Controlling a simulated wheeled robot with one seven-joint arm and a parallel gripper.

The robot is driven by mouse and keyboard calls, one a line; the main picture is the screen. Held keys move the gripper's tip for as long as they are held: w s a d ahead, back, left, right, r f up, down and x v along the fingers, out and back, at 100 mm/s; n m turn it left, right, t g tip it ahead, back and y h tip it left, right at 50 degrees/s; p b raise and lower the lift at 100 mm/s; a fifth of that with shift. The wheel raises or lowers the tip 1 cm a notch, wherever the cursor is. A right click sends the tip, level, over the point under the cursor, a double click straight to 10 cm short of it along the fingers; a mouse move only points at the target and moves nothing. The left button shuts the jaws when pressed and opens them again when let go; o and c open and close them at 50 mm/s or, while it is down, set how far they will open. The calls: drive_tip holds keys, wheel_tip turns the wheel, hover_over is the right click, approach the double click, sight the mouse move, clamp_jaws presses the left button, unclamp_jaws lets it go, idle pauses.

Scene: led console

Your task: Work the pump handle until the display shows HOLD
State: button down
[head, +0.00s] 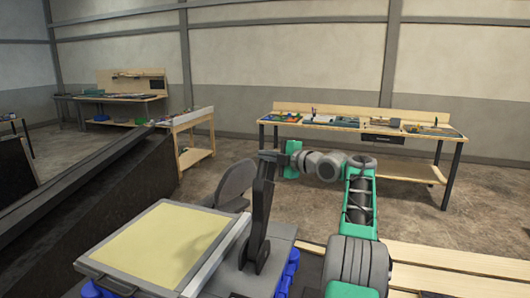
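My arm with green links reaches forward from the lower right of the head view. Its wrist points left, and my gripper (268,155) seems to be the small dark end beside a green part. It is too small and seen too much from the side to tell whether it is open or shut.
A wooden workbench (374,112) with several small items stands beyond my arm. Another bench (192,121) and a pegboard bench (112,97) stand at the back left. A dark sloped structure (95,185) is at left. Wooden slats (450,257) lie at lower right.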

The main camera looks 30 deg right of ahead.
drive_tip(key=shift+d+f, duration=0.4)
drive_tip(key=shift+d, duration=0.1)
drive_tip(key=shift+a+f+b, duration=0.1)
drive_tip(key=shift+a+b, duration=0.1)
drive_tip(key=shift+b, duration=0.3)
drive_tip(key=shift+s+a+b, duration=0.1)
drive_tip(key=shift+a+b, duration=0.2)
drive_tip(key=shift+b, duration=0.5)
drive_tip(key=a+b, duration=0.1)
drive_tip(key=s+a+r+b, duration=0.1)
drive_tip(key=b, duration=0.1)
drive_tip(key=shift+s+a+r, duration=0.15)
drive_tip(key=shift+s+a, duration=0.1)
drive_tip(key=shift+a, duration=0.1)
drive_tip(key=r+b+v, duration=0.1)
drive_tip(key=r+v, duration=0.1)
drive_tip(key=v, duration=0.8)
drive_tip(key=shift+a+b, duration=0.25)
drive_tip(key=shift+b, duration=0.1)
drive_tip(key=shift+w, duration=0.1)
